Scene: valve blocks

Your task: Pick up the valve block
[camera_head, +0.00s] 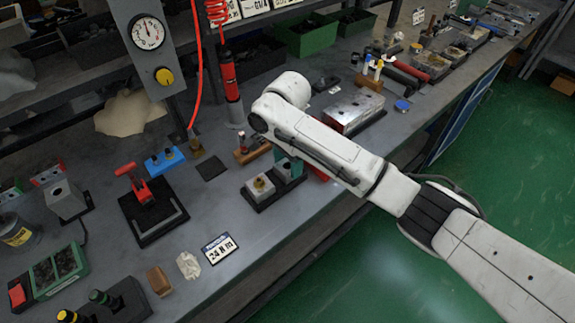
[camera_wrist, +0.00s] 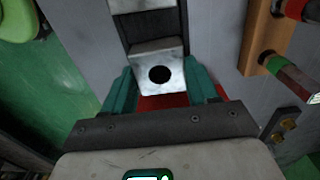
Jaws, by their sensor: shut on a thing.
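The valve block (camera_wrist: 173,87) is a grey metal block with a round dark hole, seen between the two teal fingers of my gripper (camera_wrist: 161,92) in the wrist view. The fingers are shut on it, one on each side. A red surface (camera_wrist: 163,101) shows between the fingers on the palm side of the block. In the head view, my gripper (camera_head: 289,167) is low over the bench at the end of a black tray (camera_head: 262,205), and my arm partly hides it. A second grey block with a brass fitting (camera_head: 250,192) stands on the same tray.
A red-handled clamp (camera_head: 140,188) on a black plate stands to the left. The bench's front edge is near.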

